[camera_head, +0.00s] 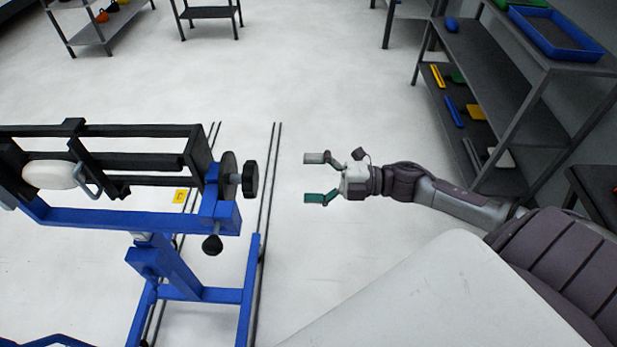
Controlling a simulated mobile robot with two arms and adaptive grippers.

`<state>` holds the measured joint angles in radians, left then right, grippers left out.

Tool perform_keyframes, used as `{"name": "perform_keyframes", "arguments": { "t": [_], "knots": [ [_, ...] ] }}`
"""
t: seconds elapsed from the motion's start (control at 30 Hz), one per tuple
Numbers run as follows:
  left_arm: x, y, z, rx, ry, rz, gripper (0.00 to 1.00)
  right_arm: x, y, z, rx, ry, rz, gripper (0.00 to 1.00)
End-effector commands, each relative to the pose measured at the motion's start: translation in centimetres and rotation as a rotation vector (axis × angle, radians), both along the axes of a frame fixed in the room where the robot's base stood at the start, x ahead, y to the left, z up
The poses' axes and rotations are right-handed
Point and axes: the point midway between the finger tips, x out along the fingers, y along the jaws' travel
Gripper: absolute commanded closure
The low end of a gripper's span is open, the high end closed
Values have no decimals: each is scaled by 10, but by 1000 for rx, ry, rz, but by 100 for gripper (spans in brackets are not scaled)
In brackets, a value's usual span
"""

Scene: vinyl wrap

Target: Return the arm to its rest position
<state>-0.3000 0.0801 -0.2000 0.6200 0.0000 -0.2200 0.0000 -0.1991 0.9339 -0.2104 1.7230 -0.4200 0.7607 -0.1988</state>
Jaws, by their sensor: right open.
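My right gripper (318,179) is open and empty over the bare floor near the middle of the view. Its two fingers are apart and point left, one grey and one greenish. My right arm (455,198) reaches in from the right edge and is stretched out to the left. The gripper is to the right of a blue and black stand and apart from its black knob. My left arm and left gripper do not show.
The blue stand (180,208) with a black frame and a white oval part (52,175) fills the left. A dark shelf (500,85) with a blue tray (556,33) stands at the upper right. Dark rails (270,180) run along the floor. The floor beyond the gripper is clear.

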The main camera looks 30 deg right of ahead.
Motion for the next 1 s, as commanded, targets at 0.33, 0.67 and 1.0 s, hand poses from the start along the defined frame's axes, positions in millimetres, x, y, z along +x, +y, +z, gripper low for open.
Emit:
{"name": "perform_keyframes", "arguments": {
  "t": [0.33,0.67,1.0],
  "knots": [
    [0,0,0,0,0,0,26,0,-1,0,0,0,0,0],
    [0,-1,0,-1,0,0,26,13,-18,-29,39,76,-118,0],
    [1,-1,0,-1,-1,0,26,-5,-103,-249,234,621,-776,0]
  ]
}}
